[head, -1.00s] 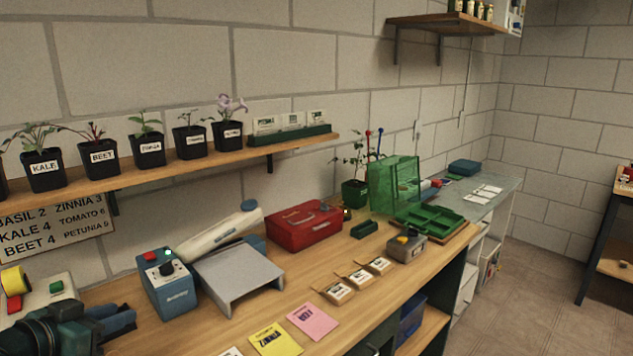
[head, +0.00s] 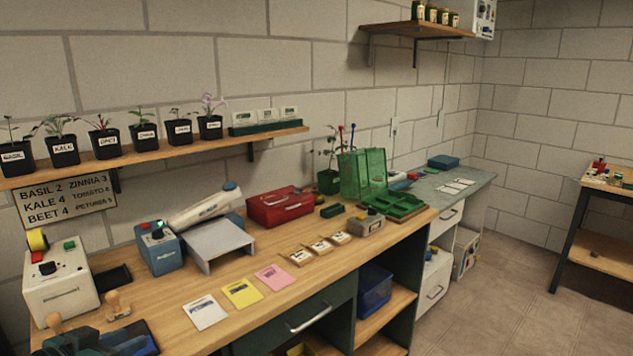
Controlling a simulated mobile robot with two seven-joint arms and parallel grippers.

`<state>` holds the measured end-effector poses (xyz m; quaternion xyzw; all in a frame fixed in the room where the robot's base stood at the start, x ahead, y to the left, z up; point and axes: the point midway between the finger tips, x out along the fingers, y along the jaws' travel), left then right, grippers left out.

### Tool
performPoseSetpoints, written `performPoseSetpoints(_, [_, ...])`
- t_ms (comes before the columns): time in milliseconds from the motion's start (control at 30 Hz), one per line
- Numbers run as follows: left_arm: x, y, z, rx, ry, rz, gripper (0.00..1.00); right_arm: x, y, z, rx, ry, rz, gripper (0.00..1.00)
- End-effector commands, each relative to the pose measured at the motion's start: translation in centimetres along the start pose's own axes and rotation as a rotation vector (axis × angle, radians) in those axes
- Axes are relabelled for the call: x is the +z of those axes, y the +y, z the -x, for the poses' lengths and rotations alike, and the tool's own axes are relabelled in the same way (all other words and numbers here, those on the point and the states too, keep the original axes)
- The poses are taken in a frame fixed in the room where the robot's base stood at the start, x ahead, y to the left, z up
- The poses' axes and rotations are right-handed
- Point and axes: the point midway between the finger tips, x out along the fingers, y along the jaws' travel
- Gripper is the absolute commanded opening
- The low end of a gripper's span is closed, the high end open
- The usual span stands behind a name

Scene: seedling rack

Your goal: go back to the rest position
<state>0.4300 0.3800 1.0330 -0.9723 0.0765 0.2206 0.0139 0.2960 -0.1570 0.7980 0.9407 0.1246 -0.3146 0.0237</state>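My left gripper (head: 112,343) is at the bottom left corner of the head view, partly cut off by the frame edge. Its two dark fingers look apart, and I see nothing between them. It is over the near left part of the wooden bench (head: 215,333), close to two wooden-handled stamps (head: 113,303). My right gripper is not in view.
A white machine (head: 65,290) and a blue box with knobs (head: 160,250) stand at the left. A grey stand (head: 218,240), red case (head: 280,206) and green trays (head: 398,206) line the bench. Potted seedlings (head: 108,144) stand on the shelf. Floor at right is clear.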

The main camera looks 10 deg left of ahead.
Motion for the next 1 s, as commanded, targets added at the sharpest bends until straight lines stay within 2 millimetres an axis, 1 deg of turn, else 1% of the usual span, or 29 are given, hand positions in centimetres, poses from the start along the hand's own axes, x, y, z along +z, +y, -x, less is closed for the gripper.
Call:
performPoseSetpoints(33, [2.9,0.8,-0.7,-0.008,-0.027,0.018,0.32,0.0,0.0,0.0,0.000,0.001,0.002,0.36])
performPoseSetpoints(67, [4.5,1.3,-1.0,-0.013,-0.040,0.021,0.32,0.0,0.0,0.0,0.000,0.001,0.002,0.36])
performPoseSetpoints(100, [6.7,2.1,-1.5,-0.018,-0.061,0.024,0.32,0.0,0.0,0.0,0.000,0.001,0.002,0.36])
performPoseSetpoints(167, [10.0,3.9,-2.0,-0.021,-0.091,0.027,0.32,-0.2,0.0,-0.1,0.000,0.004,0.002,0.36])
performPoseSetpoints(200, [12.3,5.3,-2.2,-0.020,-0.112,0.029,0.32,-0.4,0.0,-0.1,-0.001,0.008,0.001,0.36])
performPoseSetpoints(267, [15.7,8.0,-2.5,-0.012,-0.141,0.028,0.32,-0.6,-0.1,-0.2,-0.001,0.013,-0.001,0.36])
performPoseSetpoints(300, [17.8,10.1,-2.5,-0.004,-0.159,0.024,0.32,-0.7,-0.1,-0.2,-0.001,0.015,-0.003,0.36])
performPoseSetpoints(367, [20.4,13.3,-2.4,0.013,-0.179,0.016,0.32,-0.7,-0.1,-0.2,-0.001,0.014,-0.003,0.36])
performPoseSetpoints(400, [21.7,15.4,-2.3,0.025,-0.188,0.010,0.32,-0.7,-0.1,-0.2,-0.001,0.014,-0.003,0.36])
performPoseSetpoints(433, [22.6,16.9,-2.2,0.035,-0.194,0.005,0.32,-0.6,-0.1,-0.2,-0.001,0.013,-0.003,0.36])
performPoseSetpoints(500, [24.0,19.9,-1.9,0.057,-0.200,-0.006,0.32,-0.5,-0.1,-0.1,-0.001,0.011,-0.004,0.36])
performPoseSetpoints(533, [24.4,21.0,-1.8,0.065,-0.201,-0.011,0.32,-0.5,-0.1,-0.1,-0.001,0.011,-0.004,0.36])
performPoseSetpoints(600, [25.0,23.0,-1.5,0.080,-0.200,-0.021,0.32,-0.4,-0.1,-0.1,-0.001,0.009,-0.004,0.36])
performPoseSetpoints(667, [25.2,24.0,-1.4,0.088,-0.200,-0.027,0.32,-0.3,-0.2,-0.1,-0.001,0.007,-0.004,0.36])
performPoseSetpoints(700, [25.4,24.5,-1.3,0.092,-0.199,-0.028,0.32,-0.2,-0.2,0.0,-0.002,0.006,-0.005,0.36])
performPoseSetpoints(767, [25.4,24.8,-1.3,0.093,-0.198,-0.031,0.32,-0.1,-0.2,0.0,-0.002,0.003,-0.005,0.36])
performPoseSetpoints(1000, [25.4,24.7,-1.3,0.093,-0.199,-0.033,0.32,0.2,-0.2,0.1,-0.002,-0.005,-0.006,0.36])
